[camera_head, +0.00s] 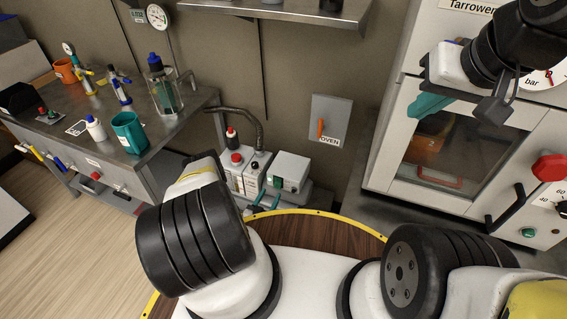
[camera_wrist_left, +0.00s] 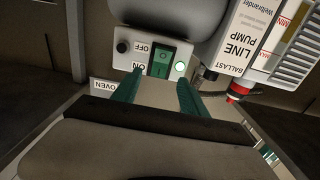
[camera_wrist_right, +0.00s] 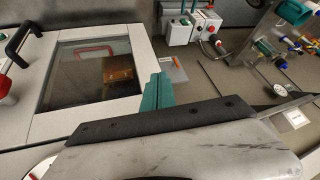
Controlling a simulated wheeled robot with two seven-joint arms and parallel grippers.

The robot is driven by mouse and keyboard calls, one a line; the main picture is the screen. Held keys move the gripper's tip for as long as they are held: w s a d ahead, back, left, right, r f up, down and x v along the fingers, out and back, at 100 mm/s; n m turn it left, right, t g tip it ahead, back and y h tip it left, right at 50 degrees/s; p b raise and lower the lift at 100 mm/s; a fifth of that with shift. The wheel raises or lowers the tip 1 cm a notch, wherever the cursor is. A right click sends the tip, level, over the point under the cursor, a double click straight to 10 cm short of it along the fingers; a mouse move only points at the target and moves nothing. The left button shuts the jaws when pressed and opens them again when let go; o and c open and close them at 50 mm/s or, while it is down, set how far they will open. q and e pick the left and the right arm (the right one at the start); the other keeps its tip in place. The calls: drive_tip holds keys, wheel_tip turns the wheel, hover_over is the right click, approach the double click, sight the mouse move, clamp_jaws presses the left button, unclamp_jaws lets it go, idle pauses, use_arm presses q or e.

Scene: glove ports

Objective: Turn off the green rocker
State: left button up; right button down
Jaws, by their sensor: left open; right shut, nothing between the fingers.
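The green rocker (camera_wrist_left: 163,60) sits on a pale panel in the left wrist view, with OFF and ON labels upside down beside it. A small lamp (camera_wrist_left: 180,67) next to it glows pale green. In the head view the rocker (camera_head: 278,182) is on the front of a white box (camera_head: 292,165). My left gripper (camera_wrist_left: 157,94) is open, its two teal fingers apart and empty, pointing at the panel just short of the rocker. I cannot tell whether they touch it. My right gripper (camera_wrist_right: 158,92) is shut and empty, in front of the oven; its teal fingers also show in the head view (camera_head: 429,105).
A line pump (camera_wrist_left: 236,45) with a red cap stands beside the rocker box. An OVEN-labelled switch plate (camera_head: 331,118) with an orange lever is on the wall. The oven (camera_head: 395,178) stands right; a steel bench (camera_head: 75,135) with bottles and a teal mug stands left.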

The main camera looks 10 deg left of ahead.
sight(277, 182)
use_arm(q)
drive_tip(key=w, duration=0.3)
drive_tip(key=w+d, duration=0.1)
drive_tip(key=w, duration=0.1)
drive_tip(key=shift+w, duration=0.4)
